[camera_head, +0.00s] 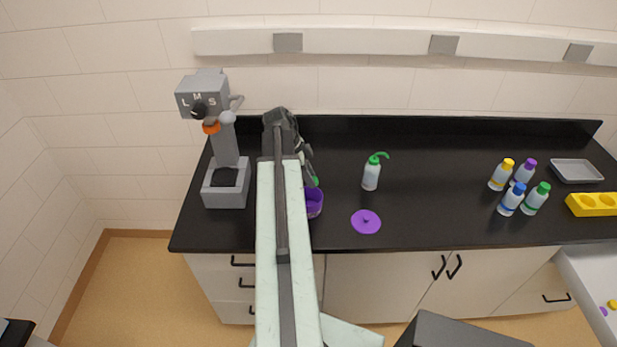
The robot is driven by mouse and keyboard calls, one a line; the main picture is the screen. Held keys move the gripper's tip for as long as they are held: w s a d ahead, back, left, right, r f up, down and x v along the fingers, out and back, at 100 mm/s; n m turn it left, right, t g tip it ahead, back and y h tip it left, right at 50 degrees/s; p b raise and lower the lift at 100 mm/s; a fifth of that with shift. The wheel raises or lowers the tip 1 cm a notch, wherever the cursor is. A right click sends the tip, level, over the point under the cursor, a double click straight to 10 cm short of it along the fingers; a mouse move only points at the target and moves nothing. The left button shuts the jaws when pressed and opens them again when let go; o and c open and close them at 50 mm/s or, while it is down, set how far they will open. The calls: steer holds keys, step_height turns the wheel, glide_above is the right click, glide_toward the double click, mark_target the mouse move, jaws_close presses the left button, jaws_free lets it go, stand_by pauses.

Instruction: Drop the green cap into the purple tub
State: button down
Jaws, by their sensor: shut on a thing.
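My gripper (310,174) is at the end of my arm, left of the middle of the black counter, partly hidden by my own arm. It is shut on the green cap (315,181), of which only a small green part shows. The purple tub (314,206) stands on the counter just below the cap in the picture, its left side hidden behind my arm. The cap appears at or above the tub's far rim; I cannot tell the height between them.
A purple lid (366,222) lies right of the tub. A green-topped wash bottle (371,177) stands behind it. Several capped bottles (510,200), a grey tray (577,172) and a yellow rack (594,204) are at right. The counter's middle right is clear.

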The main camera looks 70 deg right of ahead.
steer(key=f+b, duration=0.1)
steer(key=f, duration=0.1)
steer(key=f+b, duration=0.1)
steer(key=b, duration=0.1)
steer(key=f+b, duration=0.2)
steer(key=shift+s+d+f, duration=0.15)
steer(key=shift+s+f, duration=0.2)
steer(key=c, duration=0.9)
jaws_free()
steer(key=shift+c, duration=0.2)
steer(key=p+v, duration=0.7)
steer(key=shift+w+r, duration=0.25)
steer(key=shift+r, duration=0.1)
